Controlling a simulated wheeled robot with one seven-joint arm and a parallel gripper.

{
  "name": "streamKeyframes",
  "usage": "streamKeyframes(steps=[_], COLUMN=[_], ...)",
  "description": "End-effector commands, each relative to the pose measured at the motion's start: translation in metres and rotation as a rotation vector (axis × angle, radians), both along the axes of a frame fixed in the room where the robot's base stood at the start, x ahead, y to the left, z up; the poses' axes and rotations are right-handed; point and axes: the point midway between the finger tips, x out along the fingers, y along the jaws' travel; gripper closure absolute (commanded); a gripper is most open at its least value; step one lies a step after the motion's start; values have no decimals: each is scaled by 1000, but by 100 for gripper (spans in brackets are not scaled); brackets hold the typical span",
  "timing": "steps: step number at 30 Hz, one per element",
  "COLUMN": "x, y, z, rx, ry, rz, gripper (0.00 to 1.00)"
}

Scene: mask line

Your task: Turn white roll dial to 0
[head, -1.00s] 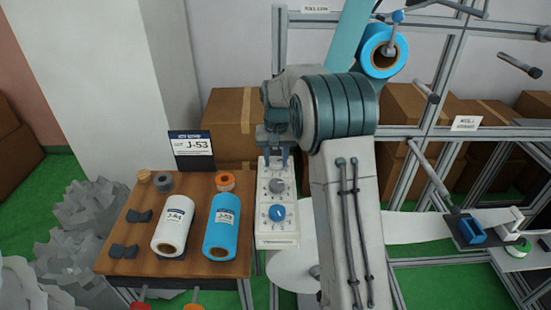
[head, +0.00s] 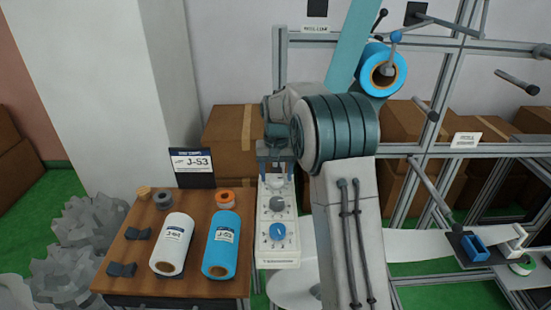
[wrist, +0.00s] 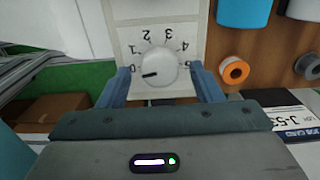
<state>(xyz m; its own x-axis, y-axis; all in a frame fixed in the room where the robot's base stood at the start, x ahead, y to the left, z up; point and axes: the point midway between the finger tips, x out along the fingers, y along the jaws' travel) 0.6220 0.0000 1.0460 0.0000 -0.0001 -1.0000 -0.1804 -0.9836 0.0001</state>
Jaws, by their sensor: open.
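The control panel (head: 262,247) is a tall white box right of the table, with a blue dial (head: 277,231), a grey dial (head: 277,203) and a white dial (head: 275,181) at the top. In the wrist view the white dial (wrist: 163,67) is upside down, with its scale numbers around it. Its black mark points left, close to the 0. My gripper (head: 275,171) is open, with blue-grey fingers on either side of the white dial; the wrist view shows gaps between dial and fingers (wrist: 160,76).
The wooden table (head: 133,262) left of the panel holds a white roll (head: 172,245), a blue roll (head: 220,245), small tape rolls and black blocks. A J-53 sign (head: 191,163) stands behind. A metal frame (head: 450,150) with rods and a blue roll (head: 383,70) is at the right.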

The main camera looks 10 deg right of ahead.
Motion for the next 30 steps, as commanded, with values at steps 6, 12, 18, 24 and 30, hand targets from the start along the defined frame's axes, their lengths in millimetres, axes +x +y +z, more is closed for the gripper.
streamKeyframes(steps=[6,12,18,24,30], x=[1,1,1,0,0], y=[0,0,0,1,1], z=[42,89,120,130,131], rx=[0,0,0,-1,0], ry=[-7,-7,-5,-3,-2], rz=[0,1,1,1,1], gripper=[40,40,40,40,40])
